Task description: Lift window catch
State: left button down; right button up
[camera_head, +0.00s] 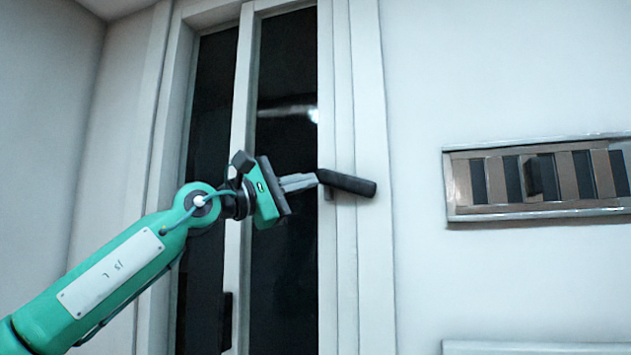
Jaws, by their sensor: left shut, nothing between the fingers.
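The window catch (347,183) is a black handle on the white window frame. It lies nearly level, its free end to the right and slightly lower than its left end. My left gripper (316,180) is green and black with grey fingers. Its fingers are shut with nothing between them, and their tips are at the left end of the catch. I cannot tell whether they touch it or sit just in front of it. My right gripper is not in view.
The window has dark glass panes (283,100) and white uprights. A vent panel (540,178) with dark slots and a metal frame is on the white wall at right. The wall between catch and vent is bare. A pale ledge (540,347) shows at the bottom right.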

pick_arm(q)
jog(key=b+v, duration=0.4)
jog(key=v, duration=0.5)
jog(key=shift+s+d+f, duration=0.3)
jog(key=shift+f, duration=0.15)
jog(key=shift+s, duration=0.1)
